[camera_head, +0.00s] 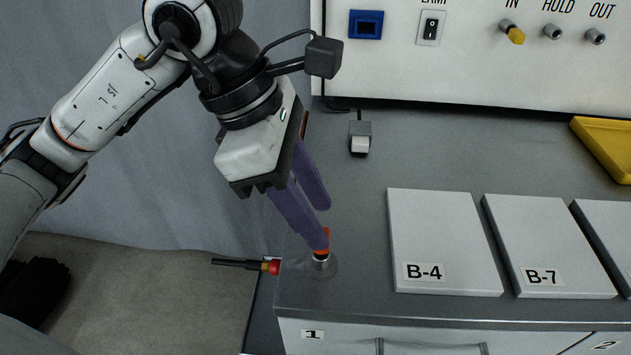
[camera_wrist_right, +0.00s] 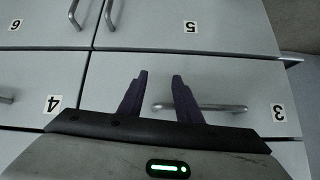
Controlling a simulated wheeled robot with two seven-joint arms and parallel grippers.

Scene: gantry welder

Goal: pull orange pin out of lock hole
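The orange pin (camera_head: 325,233) stands upright in a round metal lock hole (camera_head: 322,264) at the front left corner of the grey worktop. My left gripper (camera_head: 321,224) reaches down from the upper left, with its purple fingers apart. The nearer fingertip is right at the pin and covers part of it. Whether it touches the pin I cannot tell. My right gripper (camera_wrist_right: 160,75) is open and empty in the right wrist view, in front of drawer fronts (camera_wrist_right: 140,75).
Grey plates labelled B-4 (camera_head: 440,240) and B-7 (camera_head: 548,245) lie right of the pin. A white panel (camera_head: 470,70) and a yellow tray (camera_head: 610,145) are behind.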

